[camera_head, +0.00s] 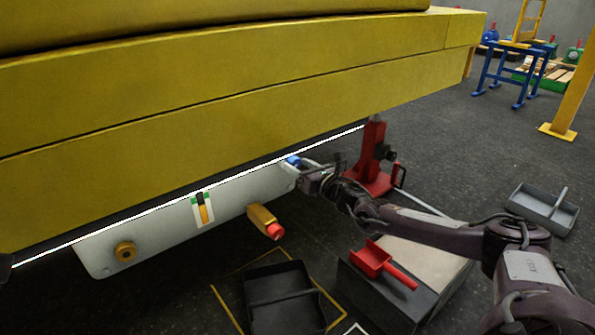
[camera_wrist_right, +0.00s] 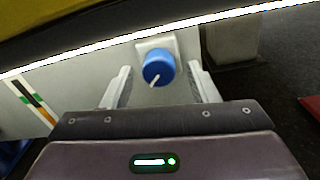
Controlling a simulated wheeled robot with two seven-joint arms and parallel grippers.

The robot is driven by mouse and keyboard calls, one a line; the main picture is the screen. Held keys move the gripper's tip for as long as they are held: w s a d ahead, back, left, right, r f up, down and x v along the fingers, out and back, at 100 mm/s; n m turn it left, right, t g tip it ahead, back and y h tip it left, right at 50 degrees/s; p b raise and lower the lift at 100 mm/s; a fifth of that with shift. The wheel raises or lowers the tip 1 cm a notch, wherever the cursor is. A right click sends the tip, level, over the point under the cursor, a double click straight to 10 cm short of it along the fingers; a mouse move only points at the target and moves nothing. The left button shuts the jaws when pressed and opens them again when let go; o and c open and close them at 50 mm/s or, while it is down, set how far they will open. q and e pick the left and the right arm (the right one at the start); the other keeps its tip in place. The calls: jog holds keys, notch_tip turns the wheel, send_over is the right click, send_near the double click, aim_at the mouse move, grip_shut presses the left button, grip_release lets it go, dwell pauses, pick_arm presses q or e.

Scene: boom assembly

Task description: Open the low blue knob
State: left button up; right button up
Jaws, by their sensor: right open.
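The blue knob (camera_wrist_right: 158,68) sits on a pale square mount on the light grey panel, with a white pointer line slanting toward the lower left. In the head view the blue knob (camera_head: 293,160) shows at the panel's right end, under the yellow boom, partly hidden by my gripper. My right gripper (camera_wrist_right: 160,84) is open, with one finger on each side of the knob; I cannot tell whether they touch it. It also shows in the head view (camera_head: 303,169) at the panel's right end. My left gripper is not seen.
The yellow boom (camera_head: 240,100) hangs just above the panel (camera_head: 160,230). A brass fitting with a red end (camera_head: 265,222) and a round brass knob (camera_head: 125,252) stick out. A red jack (camera_head: 372,160) stands behind my wrist. A black tray (camera_head: 285,295) and red scoop (camera_head: 375,260) lie below.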

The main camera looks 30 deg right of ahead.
jog(key=shift+w+a, duration=0.1)
jog(key=shift+w, duration=0.4)
jog(key=shift+c, duration=0.4)
jog(key=c, duration=0.9)
